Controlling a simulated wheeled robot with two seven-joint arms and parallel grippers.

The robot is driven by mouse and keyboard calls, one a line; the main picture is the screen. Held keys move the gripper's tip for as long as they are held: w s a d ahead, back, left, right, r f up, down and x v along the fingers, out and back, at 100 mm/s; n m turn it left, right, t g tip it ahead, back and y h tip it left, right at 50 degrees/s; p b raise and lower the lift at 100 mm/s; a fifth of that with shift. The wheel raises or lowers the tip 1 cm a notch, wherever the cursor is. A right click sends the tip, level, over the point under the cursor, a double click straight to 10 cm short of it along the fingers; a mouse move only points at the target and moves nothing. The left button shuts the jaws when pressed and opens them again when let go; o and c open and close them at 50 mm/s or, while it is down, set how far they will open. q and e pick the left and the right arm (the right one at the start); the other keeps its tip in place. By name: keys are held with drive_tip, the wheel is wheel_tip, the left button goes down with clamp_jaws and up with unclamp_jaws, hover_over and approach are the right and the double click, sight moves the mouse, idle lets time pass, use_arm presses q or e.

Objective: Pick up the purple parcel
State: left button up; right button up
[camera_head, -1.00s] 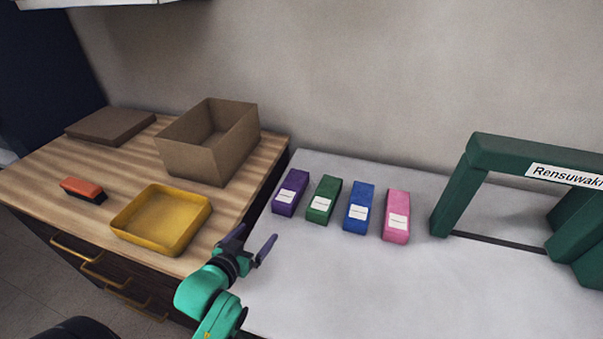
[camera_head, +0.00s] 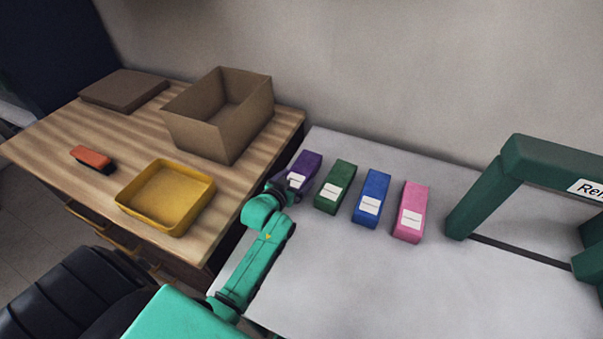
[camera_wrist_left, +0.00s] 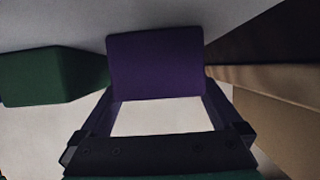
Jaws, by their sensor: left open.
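The purple parcel (camera_head: 307,166) stands at the left end of a row of parcels on the grey table (camera_head: 340,270). It carries a white label. My left gripper (camera_head: 290,184) is at the near end of the parcel and hides part of it. In the left wrist view the purple parcel (camera_wrist_left: 155,65) lies ahead between the two fingers of my open left gripper (camera_wrist_left: 158,108). I cannot tell whether the fingers touch it. My right gripper is not in view.
Close on the right stands a green parcel (camera_head: 335,188), also in the wrist view (camera_wrist_left: 45,76). Then come blue (camera_head: 371,198) and pink (camera_head: 412,213) parcels and a green frame (camera_head: 545,165). The wooden counter holds a yellow tray (camera_head: 130,208), cardboard box (camera_head: 190,135) and orange-black object (camera_head: 92,157).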

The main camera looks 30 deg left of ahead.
use_arm(q)
drive_tip(key=shift+x, duration=1.05)
drive_tip(key=shift+s, duration=0.1)
drive_tip(key=c, duration=1.5)
drive_tip(key=shift+r, duration=0.1)
